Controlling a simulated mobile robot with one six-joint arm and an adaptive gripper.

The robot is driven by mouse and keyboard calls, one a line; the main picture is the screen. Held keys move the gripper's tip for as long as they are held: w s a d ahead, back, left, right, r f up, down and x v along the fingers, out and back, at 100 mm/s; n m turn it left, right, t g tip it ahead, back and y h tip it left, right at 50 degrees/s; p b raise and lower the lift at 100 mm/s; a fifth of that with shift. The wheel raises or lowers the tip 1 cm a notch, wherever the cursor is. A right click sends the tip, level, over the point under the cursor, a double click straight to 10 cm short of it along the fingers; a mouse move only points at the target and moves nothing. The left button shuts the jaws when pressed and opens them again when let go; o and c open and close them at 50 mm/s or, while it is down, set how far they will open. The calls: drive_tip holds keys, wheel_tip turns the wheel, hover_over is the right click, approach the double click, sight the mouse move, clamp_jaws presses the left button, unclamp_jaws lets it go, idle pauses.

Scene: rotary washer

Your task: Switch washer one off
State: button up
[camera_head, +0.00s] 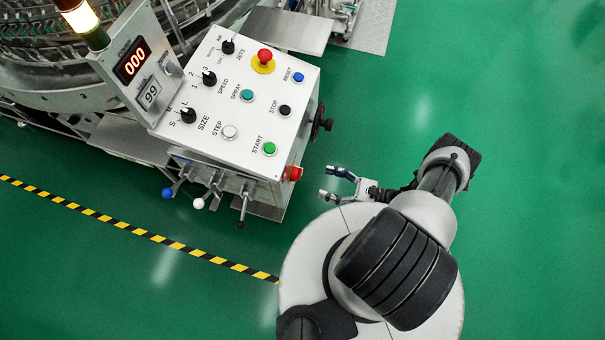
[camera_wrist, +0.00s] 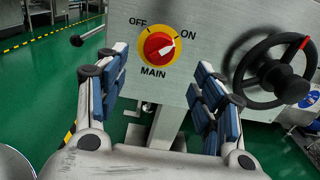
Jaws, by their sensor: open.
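The red main switch (camera_wrist: 159,46) sits on a round yellow plate marked OFF at upper left, ON at upper right and MAIN below. Its white mark appears turned toward ON. In the head view the red switch (camera_head: 293,173) sticks out of the lower right side of washer one's control box (camera_head: 215,130). My gripper (camera_head: 328,184) is open and empty, just right of the switch and apart from it. In the wrist view the open fingers of my gripper (camera_wrist: 163,78) frame the area below the switch, one on each side.
A black handwheel (camera_wrist: 273,72) stands right of the switch, near the right finger. Several levers (camera_head: 215,190) hang below the box front. The panel has a red emergency button (camera_head: 264,60) and a lit 000 display (camera_head: 132,60). Green floor is free to the right.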

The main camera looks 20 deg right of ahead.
sight(297, 174)
drive_tip(key=x, duration=0.9)
drive_tip(key=shift+a+b, duration=0.2)
drive_tip(key=shift+b, duration=0.1)
drive_tip(key=shift+w, duration=0.1)
drive_tip(key=c, duration=1)
drive_tip(key=shift+n, duration=0.4)
drive_tip(key=n, duration=1.7)
drive_tip(key=shift+a+f, duration=0.15)
drive_tip(key=shift+f, duration=0.1)
